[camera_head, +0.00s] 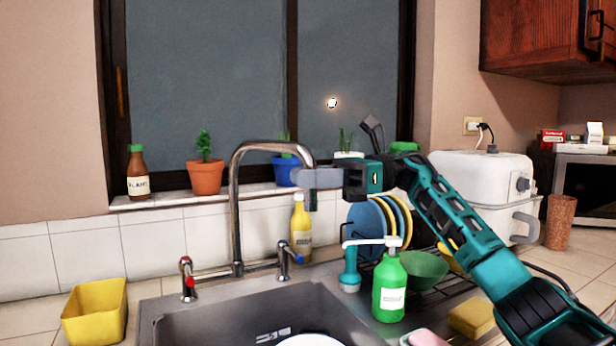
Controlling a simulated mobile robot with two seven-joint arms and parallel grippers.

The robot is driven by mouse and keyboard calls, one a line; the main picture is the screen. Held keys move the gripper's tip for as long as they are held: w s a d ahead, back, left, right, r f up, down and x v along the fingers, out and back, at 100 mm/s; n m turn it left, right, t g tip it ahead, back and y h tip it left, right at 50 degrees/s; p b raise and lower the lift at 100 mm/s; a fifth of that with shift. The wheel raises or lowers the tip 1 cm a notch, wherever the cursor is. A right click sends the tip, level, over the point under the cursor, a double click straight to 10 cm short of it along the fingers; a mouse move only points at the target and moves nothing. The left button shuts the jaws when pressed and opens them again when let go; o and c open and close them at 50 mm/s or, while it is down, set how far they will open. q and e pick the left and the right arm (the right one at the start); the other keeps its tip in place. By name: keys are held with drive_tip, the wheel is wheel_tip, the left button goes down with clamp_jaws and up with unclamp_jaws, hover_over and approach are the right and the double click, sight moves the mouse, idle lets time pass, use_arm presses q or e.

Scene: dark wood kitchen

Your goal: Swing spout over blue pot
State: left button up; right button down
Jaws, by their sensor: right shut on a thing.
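The chrome spout (235,206) rises from the tap behind the sink, and its curved top reaches to the right. My right gripper (312,184) is shut on the spout near its outer end, which the gripper partly hides. The blue pot (284,174) holds a small plant and stands on the windowsill. In the picture, the arch of the spout passes across the plant above the pot, and the spout's end lies just right of the pot. My left gripper is not in view.
A terracotta pot (206,178) and a brown bottle (138,174) stand on the sill. Near my right arm are a yellow bottle (301,228), a green soap bottle (389,288) and a rack of plates (368,222). A yellow container (94,311) stands left of the sink (250,304).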

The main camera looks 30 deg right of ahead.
drive_tip(key=shift+d+r, duration=0.1)
drive_tip(key=shift+r, duration=0.15)
drive_tip(key=c, duration=1.2)
unclamp_jaws()
drive_tip(key=shift+o, duration=1)
drive_tip(key=shift+f, duration=0.1)
drive_tip(key=s+d+p, duration=0.1)
drive_tip(key=s+d, duration=0.1)
drive_tip(key=d, duration=1)
drive_tip(key=shift+d, duration=0.3)
drive_tip(key=shift+s, duration=0.1)
